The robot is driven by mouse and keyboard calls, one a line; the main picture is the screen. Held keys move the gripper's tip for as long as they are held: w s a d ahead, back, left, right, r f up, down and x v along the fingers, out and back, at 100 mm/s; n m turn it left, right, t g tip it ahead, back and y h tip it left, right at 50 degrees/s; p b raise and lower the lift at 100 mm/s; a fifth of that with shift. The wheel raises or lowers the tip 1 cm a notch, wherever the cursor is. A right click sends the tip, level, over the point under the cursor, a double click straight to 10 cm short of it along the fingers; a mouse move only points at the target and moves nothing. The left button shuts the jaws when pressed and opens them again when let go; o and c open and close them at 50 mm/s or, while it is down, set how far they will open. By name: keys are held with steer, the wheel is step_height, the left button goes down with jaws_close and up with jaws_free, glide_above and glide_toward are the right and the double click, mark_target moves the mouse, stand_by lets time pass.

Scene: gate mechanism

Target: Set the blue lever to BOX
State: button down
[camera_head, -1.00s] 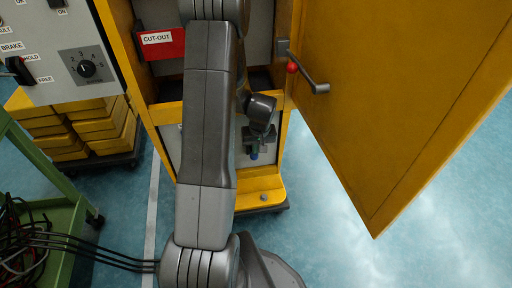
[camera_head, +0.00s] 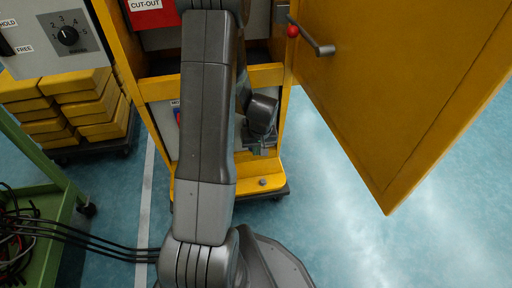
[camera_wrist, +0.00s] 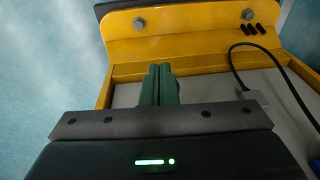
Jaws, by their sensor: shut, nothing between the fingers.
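My gripper (camera_wrist: 158,85) shows in the wrist view with its green fingers shut together and nothing between them. It is over the grey panel (camera_wrist: 200,88) inside a yellow frame. In the head view my forearm and wrist hide much of the cabinet's lower panel, and the fingertips cannot be made out. I cannot make out the blue lever or a BOX mark for certain in either view now. A small blue and red patch (camera_head: 177,115) shows beside my forearm on the lower panel; I cannot tell what it is.
The yellow cabinet door (camera_head: 400,90) stands open on the right, with a red-knobbed handle (camera_head: 310,38). A black cable (camera_wrist: 270,55) runs to a plug in the wrist view. A green cart (camera_head: 62,215) and stacked yellow blocks (camera_head: 95,110) are left. Floor at lower right is clear.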

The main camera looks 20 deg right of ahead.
steer(key=shift+f+b, duration=0.75)
steer(key=shift+f, duration=0.45)
steer(key=shift+r, duration=0.1)
stand_by(0.4)
